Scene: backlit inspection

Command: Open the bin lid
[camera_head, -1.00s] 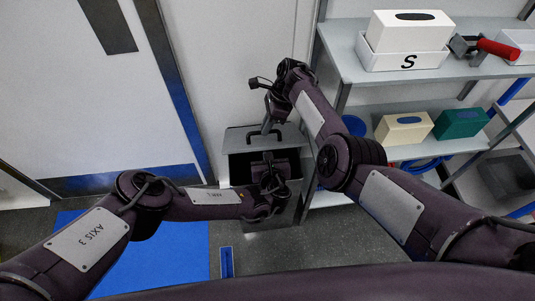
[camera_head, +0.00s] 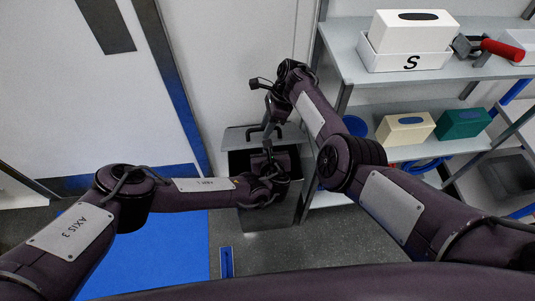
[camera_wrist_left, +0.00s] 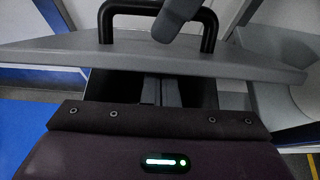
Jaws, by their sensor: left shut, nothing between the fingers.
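The grey bin (camera_head: 285,212) stands on the floor by the wall, with its dark inside showing. Its grey lid (camera_head: 236,137) is raised at the back of the opening. A black bar handle (camera_head: 255,131) is on the lid; lid (camera_wrist_left: 60,51) and handle (camera_wrist_left: 105,20) also show close up in the left wrist view. My left gripper (camera_head: 268,150) is shut and empty, in front of the lid over the opening; its fingers (camera_wrist_left: 161,90) show below the lid edge. My right gripper (camera_head: 270,122) is at the handle; its jaws are too small to read.
A shelf unit (camera_head: 345,55) stands close on the right, with a white box (camera_head: 410,30), a cream box (camera_head: 405,128) and a green box (camera_head: 462,123). A blue mat (camera_head: 165,250) lies on the floor at left. A door (camera_head: 70,100) is behind.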

